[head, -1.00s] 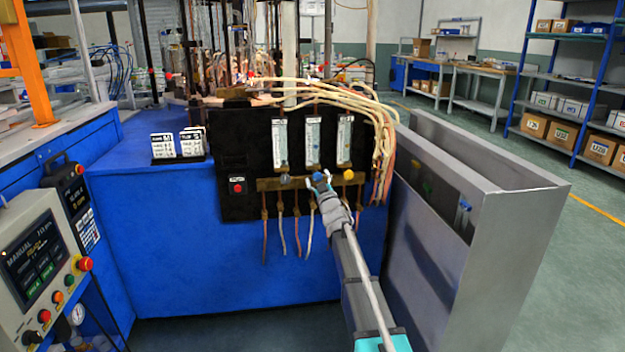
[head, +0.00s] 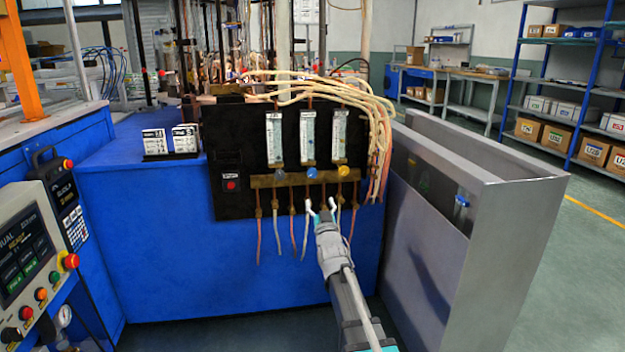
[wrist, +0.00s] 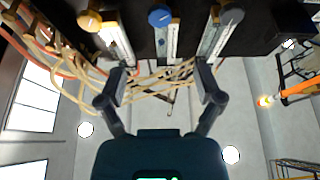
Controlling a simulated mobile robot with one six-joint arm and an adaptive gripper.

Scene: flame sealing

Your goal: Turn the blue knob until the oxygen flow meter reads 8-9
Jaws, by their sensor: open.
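The blue knob (head: 311,172) sits in the middle of the brass bar on the black panel, below the middle flow meter tube (head: 308,137). The reading on that tube is too small to make out. My gripper (head: 321,212) is open and empty, below the blue knob and apart from it, in front of the hanging hoses. In the wrist view the blue knob (wrist: 160,17) is at the top centre, beyond the spread fingers (wrist: 164,78), with nothing between them but background.
A grey knob (head: 279,175) is left of the blue one and a yellow knob (head: 343,171) right of it. A red button (head: 231,184) is on the panel's left. Pale hoses (head: 383,140) hang at its right edge. A grey metal enclosure (head: 500,240) stands to the right.

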